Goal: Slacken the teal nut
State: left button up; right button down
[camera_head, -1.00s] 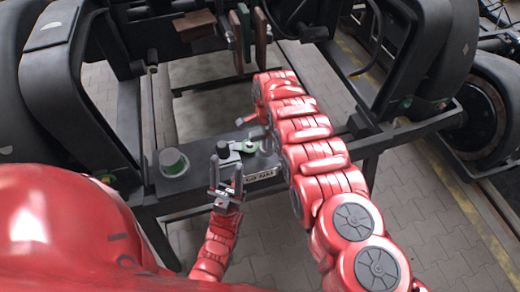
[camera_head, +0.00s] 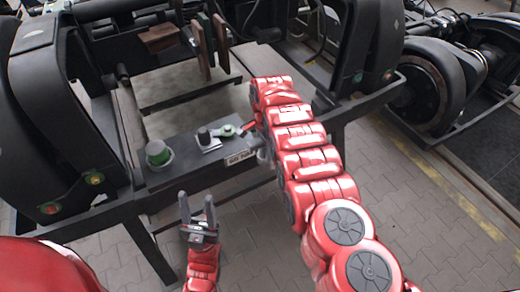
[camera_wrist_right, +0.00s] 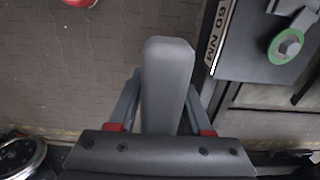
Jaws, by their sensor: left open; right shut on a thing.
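A grey nut on a green to teal ring (camera_head: 228,130) sits on the dark beam (camera_head: 180,178), near its right part. The nut with its ring (camera_wrist_right: 288,46) also shows at the upper right of the right wrist view. My right gripper (camera_wrist_right: 167,95) is shut on a grey bar-like tool (camera_wrist_right: 167,70), over the floor beside the beam's labelled edge and apart from the nut. In the head view my right arm largely hides this gripper. My left gripper (camera_head: 197,208) is open and empty, in front of the beam.
A black knob-like piece (camera_head: 204,138) on a light pad stands left of the nut. A larger green-ringed cap (camera_head: 158,152) is further left. A "60 NM" label (camera_head: 240,157) is on the beam's front. Dark bogie frames flank both sides; paved floor in front is clear.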

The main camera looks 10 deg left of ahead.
jog(key=shift+w+d+f, duration=0.25)
jog(key=shift+d+f, duration=0.45)
jog(key=shift+w+d+f, duration=0.2)
jog(key=shift+d+f, duration=0.5)
jog(key=shift+d+f, duration=0.2)
jog(key=shift+d+f, duration=0.1)
jog(key=shift+f, duration=0.05)
jog(key=shift+d, duration=0.15)
jog(key=shift+w+d+f+b, duration=0.1)
jog(key=shift+d+f+b, duration=0.25)
jog(key=shift+d+f, duration=0.35)
jog(key=shift+w, duration=0.1)
jog(key=shift+d+f, duration=0.15)
jog(key=shift+d, duration=0.1)
